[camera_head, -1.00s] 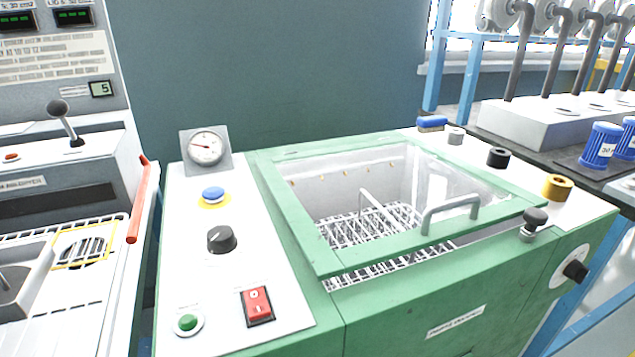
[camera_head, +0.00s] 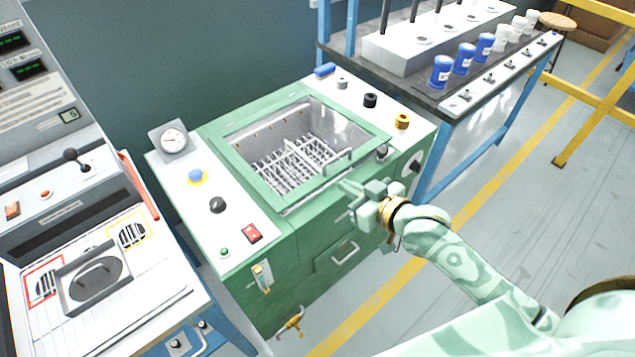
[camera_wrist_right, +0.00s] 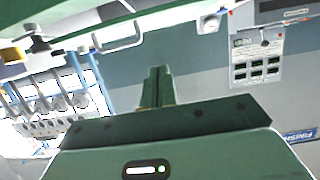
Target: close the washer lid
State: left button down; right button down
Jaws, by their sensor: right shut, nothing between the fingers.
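The washer is a green cabinet with a white top. Its lid (camera_head: 298,198) has a green frame, a clear panel and a grey handle (camera_head: 338,163). The lid's front edge seems slightly raised, with a pale gap under it; the wire basket (camera_head: 290,165) shows through. My right gripper (camera_head: 350,187) is shut and empty at the lid's front edge, near and just in front of the handle. I cannot tell whether it touches the lid. In the right wrist view my fingers (camera_wrist_right: 157,86) are together, with the handle (camera_wrist_right: 120,38) apart from them at upper left. My left gripper is not in view.
A black knob (camera_head: 381,152) stands by the lid's front right corner. A gauge (camera_head: 173,140), buttons and a red switch (camera_head: 251,233) are on the left panel. Another machine with a red bar (camera_head: 138,187) stands left. A bench with blue jars (camera_head: 442,70) is behind right.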

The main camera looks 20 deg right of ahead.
jog(key=b+x, duration=0.1)
jog(key=x, duration=0.3)
jog(key=b+x, duration=0.1)
jog(key=x, duration=0.4)
jog(key=shift+s+f+b, duration=0.15)
jog(key=shift+f+b, duration=0.05)
jog(key=shift+b, duration=0.1)
notch_tip(320, 180, down, 3)
jog(key=shift+r+b, duration=0.15)
jog(key=shift+b, duration=0.45)
jog(key=shift+f, duration=0.6)
jog(key=shift+b, duration=0.3)
